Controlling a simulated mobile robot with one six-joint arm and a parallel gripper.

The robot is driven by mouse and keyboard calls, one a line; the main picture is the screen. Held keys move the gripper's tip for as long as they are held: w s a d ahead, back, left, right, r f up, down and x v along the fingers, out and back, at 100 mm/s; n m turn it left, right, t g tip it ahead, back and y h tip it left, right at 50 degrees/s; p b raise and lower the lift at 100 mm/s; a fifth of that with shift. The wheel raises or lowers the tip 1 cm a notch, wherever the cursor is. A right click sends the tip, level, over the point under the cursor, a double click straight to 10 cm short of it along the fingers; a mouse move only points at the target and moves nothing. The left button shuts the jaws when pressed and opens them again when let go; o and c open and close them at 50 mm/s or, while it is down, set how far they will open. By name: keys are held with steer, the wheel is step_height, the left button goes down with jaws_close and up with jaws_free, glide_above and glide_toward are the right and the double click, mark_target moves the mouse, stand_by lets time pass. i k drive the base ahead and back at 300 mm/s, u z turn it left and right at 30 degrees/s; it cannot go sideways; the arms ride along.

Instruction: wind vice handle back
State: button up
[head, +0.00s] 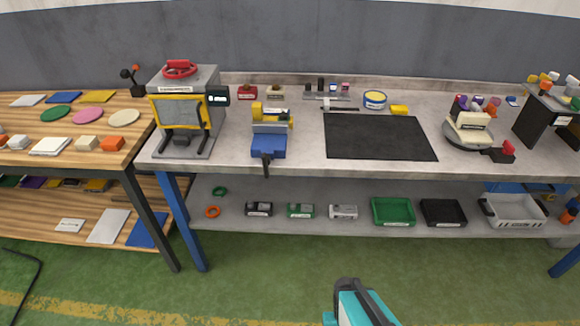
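The blue vice (268,147) stands at the front edge of the grey workbench, left of the black mat. Its dark handle (266,165) hangs at the front, over the bench edge. A light grey jaw and yellow pieces (257,110) show at the back of the vice; whether anything is clamped is too small to tell. Part of my teal and dark arm shows at the bottom edge, well apart from the vice. My gripper's fingers are not in view.
A grey machine with a yellow-framed screen (178,110) stands close left of the vice. The black mat (380,138) lies right of it, bare. A pan (468,135) sits farther right. Green floor (240,275) before the bench is clear.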

mark_target(266, 158)
steer(key=z, duration=0.8)
steer(key=k, duration=0.3)
steer(key=z, duration=2.85)
steer(key=k, duration=0.15)
steer(key=u, duration=4.05)
